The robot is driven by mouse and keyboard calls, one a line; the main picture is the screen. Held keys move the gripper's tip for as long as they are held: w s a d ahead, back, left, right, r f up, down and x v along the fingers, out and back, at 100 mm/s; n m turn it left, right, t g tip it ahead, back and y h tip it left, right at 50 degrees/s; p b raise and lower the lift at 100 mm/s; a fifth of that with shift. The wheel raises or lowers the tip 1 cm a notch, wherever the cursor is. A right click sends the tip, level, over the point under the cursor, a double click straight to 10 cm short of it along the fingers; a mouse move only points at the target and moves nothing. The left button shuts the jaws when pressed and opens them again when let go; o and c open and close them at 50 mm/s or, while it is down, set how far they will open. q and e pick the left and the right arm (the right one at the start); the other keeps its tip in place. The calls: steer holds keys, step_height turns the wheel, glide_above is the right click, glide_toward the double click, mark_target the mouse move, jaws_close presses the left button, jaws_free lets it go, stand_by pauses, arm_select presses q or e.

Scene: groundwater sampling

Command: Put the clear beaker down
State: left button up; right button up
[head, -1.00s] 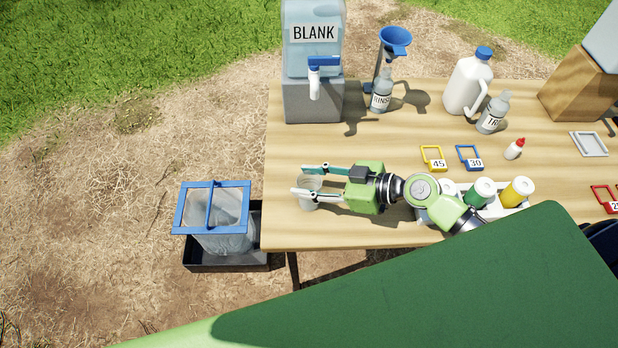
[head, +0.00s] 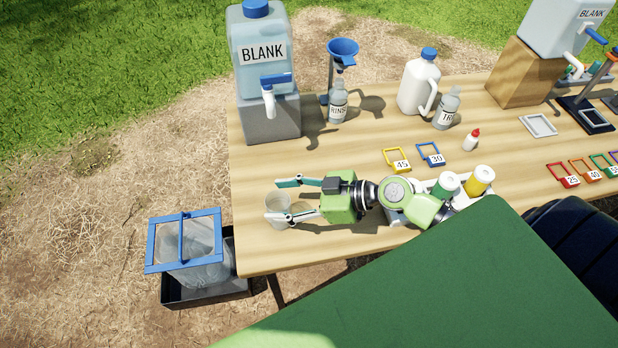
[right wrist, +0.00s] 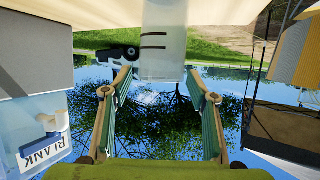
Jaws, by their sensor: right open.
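The clear beaker (head: 278,209) stands upright on the left end of the wooden table (head: 252,251). My right gripper (head: 275,200) reaches in from the right, open, with its fingertips at either side of the beaker. In the right wrist view the beaker (right wrist: 163,45) appears upside down, with dark marks on its wall, between and beyond the open fingertips (right wrist: 161,84). I cannot tell whether a finger still touches it. My left gripper is not in view.
A BLANK water container (head: 263,55) on a grey block stands behind the beaker. A rinse bottle (head: 338,103) is under the blue funnel (head: 343,48). A bottle rack (head: 398,214) lies beneath my right arm. A blue-framed bin (head: 192,262) stands off the table's left edge.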

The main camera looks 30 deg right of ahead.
steer(key=b+v, duration=0.2)
steer(key=v, duration=0.8)
steer(key=shift+s+d, duration=0.15)
steer(key=shift+s, duration=0.05)
steer(key=shift+r, duration=0.1)
steer(key=shift+d, duration=0.1)
